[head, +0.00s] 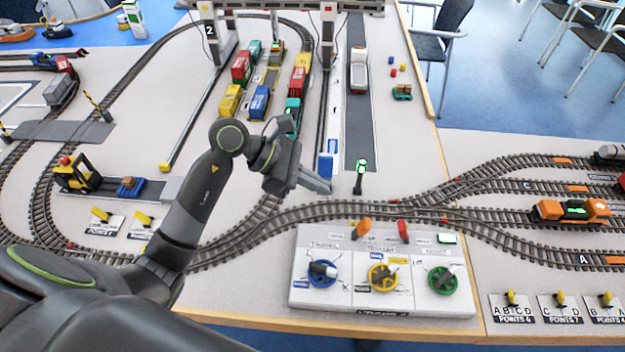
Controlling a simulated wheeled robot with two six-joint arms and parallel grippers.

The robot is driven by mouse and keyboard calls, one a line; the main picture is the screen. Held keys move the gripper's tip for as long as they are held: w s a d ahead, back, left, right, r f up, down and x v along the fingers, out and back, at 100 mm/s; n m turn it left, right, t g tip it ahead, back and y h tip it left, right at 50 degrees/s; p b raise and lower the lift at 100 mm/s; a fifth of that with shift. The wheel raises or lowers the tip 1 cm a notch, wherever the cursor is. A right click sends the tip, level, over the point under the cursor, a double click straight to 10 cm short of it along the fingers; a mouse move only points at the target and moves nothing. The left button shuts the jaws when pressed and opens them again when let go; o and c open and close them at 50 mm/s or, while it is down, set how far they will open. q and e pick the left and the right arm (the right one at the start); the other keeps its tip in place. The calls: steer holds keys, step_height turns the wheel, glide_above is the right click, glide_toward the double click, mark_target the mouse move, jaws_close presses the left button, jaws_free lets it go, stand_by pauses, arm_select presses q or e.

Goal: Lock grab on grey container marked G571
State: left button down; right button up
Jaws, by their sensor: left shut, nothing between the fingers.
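A grey container (59,91) stands on the track at the far left; no marking on it can be read from here. The gantry crane marked 2 (209,32) spans the container lanes at the top, and its upper part is cut off; I cannot make out its grab. The control panel (325,297) at the front has blue (322,272), yellow (383,277) and green (443,279) wheels, with an orange lever (361,229) and a red lever (403,231) behind them. My left gripper (318,184) is shut and empty, above the track behind the panel. My right gripper is out of view.
Red, yellow, blue and green containers (260,101) stand in rows under the crane. A green-lit post (361,176) stands just right of my left gripper. An orange locomotive (571,210) is on the right tracks. Small yellow point levers (511,297) line the front right.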

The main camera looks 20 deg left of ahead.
arm_select(q)
steer(key=shift+s+a+r, duration=0.15)
steer(key=shift+a+r, duration=0.05)
steer(key=shift+r, duration=0.35)
steer(key=shift+s+a+r, duration=0.1)
steer(key=shift+a+r, duration=0.1)
steer(key=shift+r, duration=0.3)
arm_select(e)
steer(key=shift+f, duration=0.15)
